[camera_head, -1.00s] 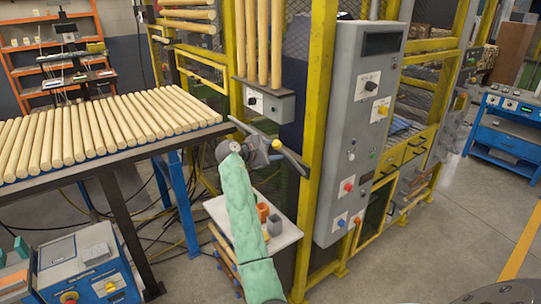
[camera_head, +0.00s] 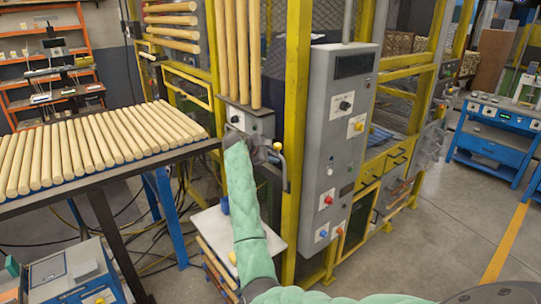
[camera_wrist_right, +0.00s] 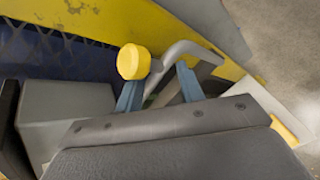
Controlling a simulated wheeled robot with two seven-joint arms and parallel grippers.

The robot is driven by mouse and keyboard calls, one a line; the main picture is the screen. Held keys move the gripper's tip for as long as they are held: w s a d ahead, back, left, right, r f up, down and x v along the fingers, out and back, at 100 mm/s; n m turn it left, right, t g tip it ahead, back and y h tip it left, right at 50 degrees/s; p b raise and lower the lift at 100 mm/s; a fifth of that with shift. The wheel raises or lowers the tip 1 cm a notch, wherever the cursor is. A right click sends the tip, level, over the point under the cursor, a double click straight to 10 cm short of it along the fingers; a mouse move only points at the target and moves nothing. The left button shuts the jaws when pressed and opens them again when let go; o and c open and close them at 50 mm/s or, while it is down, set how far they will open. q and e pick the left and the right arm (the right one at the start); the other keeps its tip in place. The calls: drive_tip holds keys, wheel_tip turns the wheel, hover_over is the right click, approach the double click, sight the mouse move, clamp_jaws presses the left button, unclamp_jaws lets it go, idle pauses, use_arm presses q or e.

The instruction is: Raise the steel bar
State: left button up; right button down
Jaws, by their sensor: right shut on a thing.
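The steel bar (camera_head: 284,174) is a grey metal bar with a yellow knob (camera_head: 278,146) at one end, in front of the yellow frame. My right gripper (camera_head: 266,154) is at the bar, just below a small grey control box. In the right wrist view the grey bar (camera_wrist_right: 188,49) bends between the two blue fingers of my right gripper (camera_wrist_right: 160,88), with the yellow knob (camera_wrist_right: 134,62) beside the left finger. The gripper is shut on the bar. My green-sleeved forearm hides part of the area below. My left gripper is out of view.
The grey control box (camera_head: 248,122) and a tall grey cabinet (camera_head: 335,150) stand close by the bar. A yellow post (camera_head: 296,120) rises behind. A rack of wooden rods (camera_head: 90,145) is at left. A white-topped stand (camera_head: 212,228) is below.

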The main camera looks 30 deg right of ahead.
drive_tip(key=shift+s+d+r, duration=0.1)
drive_tip(key=shift+d+r, duration=0.1)
drive_tip(key=shift+r, duration=0.15)
drive_tip(key=c, duration=1.1)
unclamp_jaws()
drive_tip(key=shift+o, duration=0.2)
drive_tip(key=shift+s+r, duration=0.1)
drive_tip(key=shift+s+a+r, duration=0.1)
